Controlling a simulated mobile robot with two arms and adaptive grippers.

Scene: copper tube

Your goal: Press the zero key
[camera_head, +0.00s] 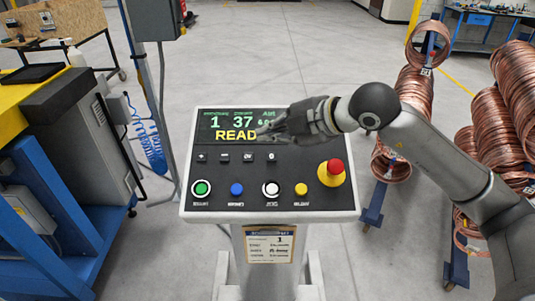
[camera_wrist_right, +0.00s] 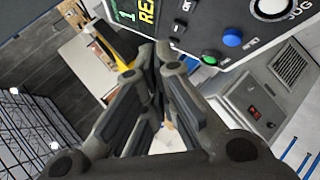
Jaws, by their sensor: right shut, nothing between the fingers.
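The control panel (camera_head: 215,180) faces me on a pedestal. Its display (camera_head: 208,123) reads "1", "37" and "READ", its right part hidden by my gripper. Below it is a row of small dark keys; the rightmost (camera_head: 271,157) seems marked 0. A white round button (camera_head: 271,189), with a label that looks like ZERO, sits in the lower row; it also shows in the right wrist view (camera_wrist_right: 270,8). My right gripper (camera_head: 264,132) is shut and empty, in front of the display's right part, above the small keys in the picture. I cannot tell its height off the panel. My left gripper is not in view.
Green (camera_head: 201,188), blue (camera_head: 237,189) and yellow (camera_head: 301,189) buttons flank the white one. A red emergency stop (camera_head: 334,167) stands up on the right. Copper coils (camera_head: 493,120) stand further right, a blue-framed machine (camera_head: 60,180) left.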

